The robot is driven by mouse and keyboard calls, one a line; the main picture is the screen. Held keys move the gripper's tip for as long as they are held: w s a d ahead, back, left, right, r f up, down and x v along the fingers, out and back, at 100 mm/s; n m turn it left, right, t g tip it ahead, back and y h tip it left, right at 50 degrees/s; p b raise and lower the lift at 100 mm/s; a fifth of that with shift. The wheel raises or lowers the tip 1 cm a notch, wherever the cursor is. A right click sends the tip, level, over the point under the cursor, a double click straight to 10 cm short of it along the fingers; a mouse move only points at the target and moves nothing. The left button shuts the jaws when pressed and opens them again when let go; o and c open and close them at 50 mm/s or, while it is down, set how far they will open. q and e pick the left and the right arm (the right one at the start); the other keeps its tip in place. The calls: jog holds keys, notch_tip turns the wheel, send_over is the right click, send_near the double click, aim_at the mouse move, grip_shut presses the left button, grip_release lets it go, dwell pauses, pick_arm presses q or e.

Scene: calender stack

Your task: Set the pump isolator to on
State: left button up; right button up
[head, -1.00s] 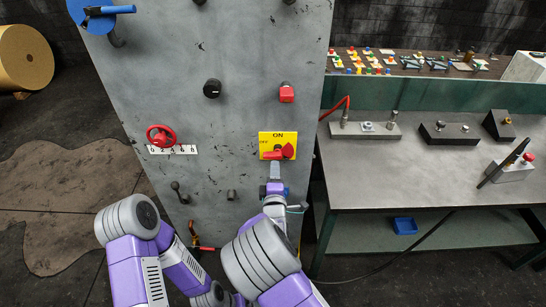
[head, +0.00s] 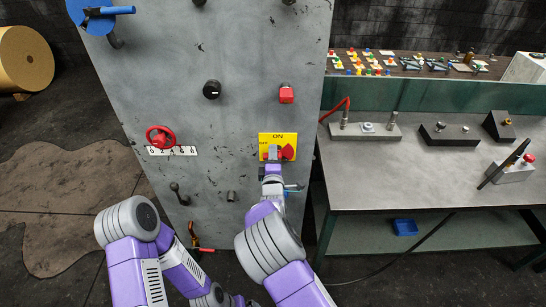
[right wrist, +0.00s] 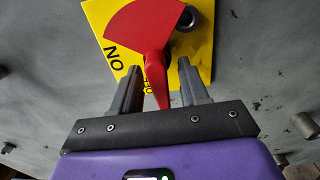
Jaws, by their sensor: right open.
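The pump isolator is a yellow plate (head: 265,139) on the grey panel, marked ON at the top and OFF at the left. Its red handle (head: 287,152) has a fan-shaped end to the right and a narrow end to the left, by OFF. My right gripper (head: 272,157) is at the plate and covers the narrow end in the head view. In the right wrist view the gripper (right wrist: 158,75) is open, with the red handle's narrow end (right wrist: 156,78) between its fingers. A gap shows on each side of it. My left gripper is not seen.
A red button (head: 286,94) sits above the isolator. A black knob (head: 212,89) and a red handwheel (head: 161,136) are to its left. A grey bench (head: 435,175) with fixtures stands close to the panel's right edge.

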grip_shut()
jog(key=m+b, duration=0.3)
jog(key=m, duration=0.1)
jog(key=shift+d+r+b, duration=0.1)
jog(key=shift+r+b, duration=0.05)
jog(key=shift+b, duration=0.15)
jog(key=m+b, duration=0.2)
jog(key=m, duration=0.1)
jog(key=m+b, duration=0.1)
jog(key=shift+d+r+m, duration=0.2)
jog(key=shift+r+m, duration=0.05)
jog(key=shift+m, duration=0.05)
jog(key=m+b, duration=0.2)
jog(key=m, duration=0.1)
jog(key=m+b, duration=0.2)
jog(key=shift+d+r, duration=0.25)
jog(key=shift+d, duration=0.05)
jog(key=shift+d+r+m+b, duration=0.1)
jog(key=shift+d+m+b, duration=0.1)
jog(key=shift+m+b, duration=1.55)
jog(key=shift+m+p, duration=0.3)
jog(key=shift+m, duration=0.25)
